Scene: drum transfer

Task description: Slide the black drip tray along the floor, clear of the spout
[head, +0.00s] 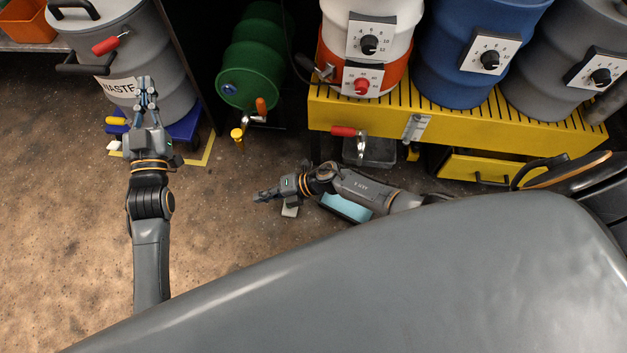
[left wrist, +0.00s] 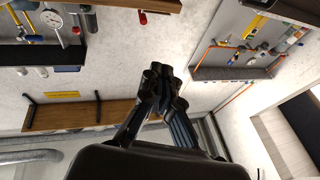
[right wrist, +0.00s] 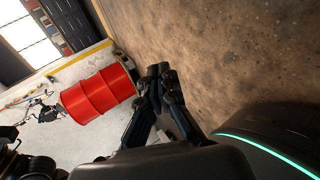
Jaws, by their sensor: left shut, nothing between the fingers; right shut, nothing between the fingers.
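The black drip tray (head: 380,153) sits on the floor at the front of the yellow drum platform (head: 455,126). The spout (head: 361,146) with a red handle (head: 343,131) is above it, overlapping it in the head view. My right gripper (head: 266,195) is shut and empty, to the left of the tray and nearer to me; its fingers also show in the right wrist view (right wrist: 160,80). My left gripper (head: 147,92) is shut and empty, in front of the grey waste drum; its fingers also show in the left wrist view (left wrist: 164,85).
A light-blue object (head: 346,207) and a small pale block (head: 290,209) lie by my right arm. A green drum (head: 252,65) with a tap lies left of the platform. The waste drum (head: 130,60) stands at left. An open yellow drawer (head: 500,168) juts out. The left floor is clear.

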